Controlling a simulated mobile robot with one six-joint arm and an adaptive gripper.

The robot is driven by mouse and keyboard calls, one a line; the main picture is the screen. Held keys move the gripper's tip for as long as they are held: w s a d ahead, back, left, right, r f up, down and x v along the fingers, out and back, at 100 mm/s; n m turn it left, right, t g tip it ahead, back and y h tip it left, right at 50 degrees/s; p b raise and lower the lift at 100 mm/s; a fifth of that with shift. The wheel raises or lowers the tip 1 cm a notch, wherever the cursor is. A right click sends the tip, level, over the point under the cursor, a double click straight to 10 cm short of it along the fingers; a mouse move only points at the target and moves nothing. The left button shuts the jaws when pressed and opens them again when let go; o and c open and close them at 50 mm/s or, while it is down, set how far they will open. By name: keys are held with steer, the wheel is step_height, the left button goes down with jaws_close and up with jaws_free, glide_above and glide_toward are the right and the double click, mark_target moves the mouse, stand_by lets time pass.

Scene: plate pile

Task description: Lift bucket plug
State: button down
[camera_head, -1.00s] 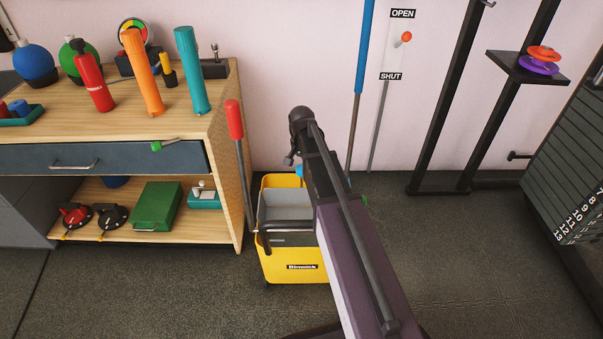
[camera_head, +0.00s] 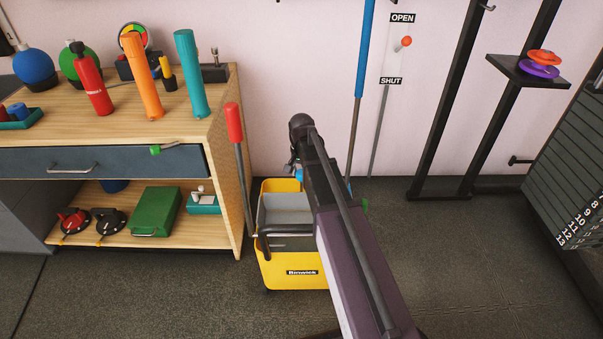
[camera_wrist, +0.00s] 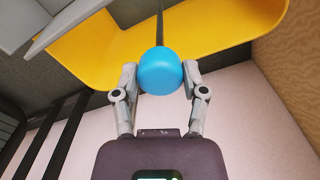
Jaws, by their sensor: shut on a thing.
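A yellow mop bucket (camera_head: 292,270) with a grey wringer (camera_head: 286,210) stands on the floor beside the wooden bench. In the wrist view, my gripper (camera_wrist: 160,76) is shut on a round blue knob (camera_wrist: 160,72), the bucket plug, with one finger on each side. A dark strap or rod runs from the knob up past the yellow bucket (camera_wrist: 215,30). In the head view only a bit of the blue knob (camera_head: 298,174) shows beside my arm, at the back of the bucket. My arm hides the bucket's right part and most of the gripper.
The wooden bench (camera_head: 226,150) is close at the left; a red-handled lever (camera_head: 234,122) stands between it and the bucket. A blue pole (camera_head: 366,48) is behind my arm by the wall. A black rack (camera_head: 438,120) stands at the right. The floor (camera_head: 450,260) at front right is clear.

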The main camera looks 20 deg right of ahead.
steer(key=shift+r+p, duration=1.95)
steer(key=shift+c, duration=1)
jaws_free()
steer(key=shift+o, duration=0.3)
steer(key=shift+f, duration=0.15)
